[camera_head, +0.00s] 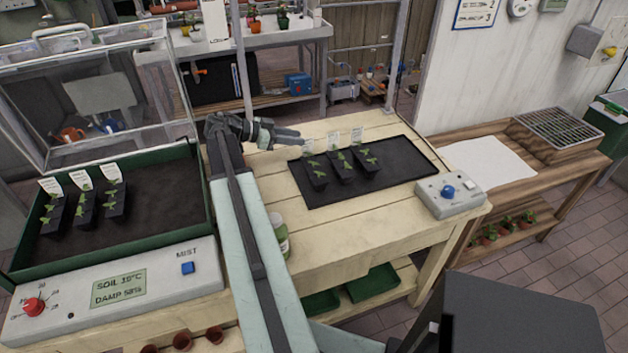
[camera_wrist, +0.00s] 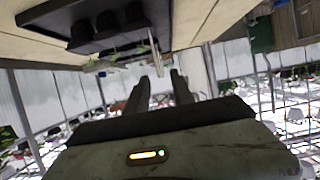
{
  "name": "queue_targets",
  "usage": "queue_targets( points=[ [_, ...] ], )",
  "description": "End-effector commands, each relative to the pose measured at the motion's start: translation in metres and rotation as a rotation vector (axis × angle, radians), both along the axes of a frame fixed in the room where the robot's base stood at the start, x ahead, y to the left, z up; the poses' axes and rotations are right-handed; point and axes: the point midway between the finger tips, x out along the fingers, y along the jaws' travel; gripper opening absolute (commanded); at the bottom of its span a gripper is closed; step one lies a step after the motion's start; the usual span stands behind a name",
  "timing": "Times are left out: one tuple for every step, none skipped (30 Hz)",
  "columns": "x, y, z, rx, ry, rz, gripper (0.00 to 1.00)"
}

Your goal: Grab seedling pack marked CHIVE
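Three black seedling packs stand on a dark mat (camera_head: 410,160) on the wooden table: left pack (camera_head: 317,181), middle pack (camera_head: 342,173) and right pack (camera_head: 367,165). Each has small green seedlings and a white tag whose lettering is too small to read, so I cannot tell which is CHIVE. Three similar packs stand in the green-sided tray (camera_head: 110,247) at left. My gripper (camera_head: 299,138) is beside the left mat pack's tag. In the wrist view, which looks upside down, my gripper (camera_wrist: 161,82) has its fingers apart, with a white tag (camera_wrist: 155,48) just beyond them.
A grey box with a blue knob (camera_head: 449,192) sits at the table's right end. A green bottle (camera_head: 280,238) stands close to my arm. A raised clear lid (camera_head: 95,95) rises behind the left tray.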

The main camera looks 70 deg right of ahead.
Motion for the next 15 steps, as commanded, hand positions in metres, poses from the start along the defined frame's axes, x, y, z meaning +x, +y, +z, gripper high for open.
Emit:
queue_targets(
  points=[
    [-0.001, 0.000, 0.000, 0.000, 0.000, 0.000, 0.29],
    [-0.001, -0.001, 0.000, 0.000, 0.000, 0.000, 0.29],
    [-0.004, -0.003, -0.002, 0.001, -0.001, -0.001, 0.29],
    [-0.006, -0.005, -0.004, 0.001, -0.001, -0.001, 0.29],
    [-0.009, -0.007, -0.006, 0.001, 0.000, -0.002, 0.29],
    [-0.013, -0.010, -0.008, 0.001, 0.000, -0.002, 0.29],
    [-0.016, -0.012, -0.010, 0.002, 0.000, -0.001, 0.29],
    [-0.017, -0.014, -0.011, 0.001, 0.000, 0.000, 0.29],
    [-0.019, -0.015, -0.010, 0.002, 0.000, 0.001, 0.29],
    [-0.019, -0.015, -0.010, 0.002, 0.000, 0.002, 0.29],
    [-0.019, -0.015, -0.010, 0.002, -0.001, 0.002, 0.29],
    [-0.020, -0.016, -0.011, 0.002, -0.001, 0.002, 0.29],
    [-0.022, -0.017, -0.012, 0.003, 0.000, 0.001, 0.29],
    [-0.025, -0.019, -0.014, 0.003, 0.000, 0.000, 0.29],
    [-0.029, -0.022, -0.017, 0.003, 0.000, -0.001, 0.29]
  ],
)
